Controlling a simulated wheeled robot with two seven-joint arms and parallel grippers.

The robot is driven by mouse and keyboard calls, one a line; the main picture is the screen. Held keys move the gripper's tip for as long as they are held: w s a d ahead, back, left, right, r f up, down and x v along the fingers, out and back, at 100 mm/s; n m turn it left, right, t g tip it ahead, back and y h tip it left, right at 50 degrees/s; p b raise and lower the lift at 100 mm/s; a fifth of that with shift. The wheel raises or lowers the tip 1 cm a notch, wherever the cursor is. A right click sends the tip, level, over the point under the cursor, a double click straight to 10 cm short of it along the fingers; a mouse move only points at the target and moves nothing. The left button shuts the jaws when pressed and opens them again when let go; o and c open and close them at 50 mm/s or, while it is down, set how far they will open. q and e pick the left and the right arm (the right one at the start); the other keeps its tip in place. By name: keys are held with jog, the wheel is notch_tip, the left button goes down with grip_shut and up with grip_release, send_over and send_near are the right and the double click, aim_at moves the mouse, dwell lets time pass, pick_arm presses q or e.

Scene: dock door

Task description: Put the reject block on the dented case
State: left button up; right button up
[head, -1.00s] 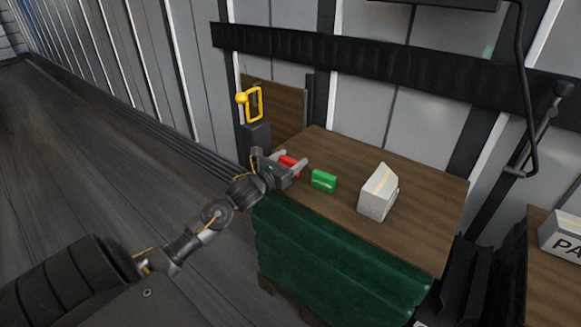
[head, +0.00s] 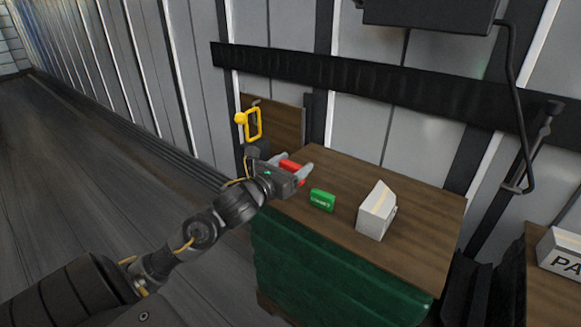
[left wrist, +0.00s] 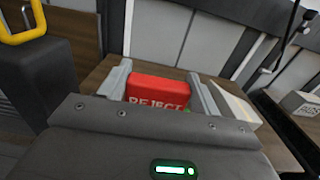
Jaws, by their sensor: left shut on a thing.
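The red reject block (left wrist: 158,90), lettered "REJECT", sits between the fingers of my left gripper (left wrist: 160,88). In the head view, my left gripper (head: 297,171) is shut on the red block (head: 291,166) over the left end of the wooden-topped table (head: 420,200). I cannot tell whether the block touches the tabletop. The case (head: 374,216), pale grey with a tan tape strip and a slanted, uneven top, stands on the table to the right. My right gripper is not in view.
A green block (head: 322,199) lies between my left gripper and the case. A yellow handle (head: 254,123) stands behind the gripper. Another lettered box (head: 562,252) is on a separate surface at far right. The table's back middle is clear.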

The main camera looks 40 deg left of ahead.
aim_at(295, 168)
pick_arm(q)
jog(key=s+d+r, duration=0.2)
jog(key=d, duration=0.1)
jog(key=shift+s+p, duration=0.4)
jog(key=shift+s+d+r, duration=0.15)
jog(key=shift+s+d, duration=0.1)
jog(key=shift+d, duration=0.15)
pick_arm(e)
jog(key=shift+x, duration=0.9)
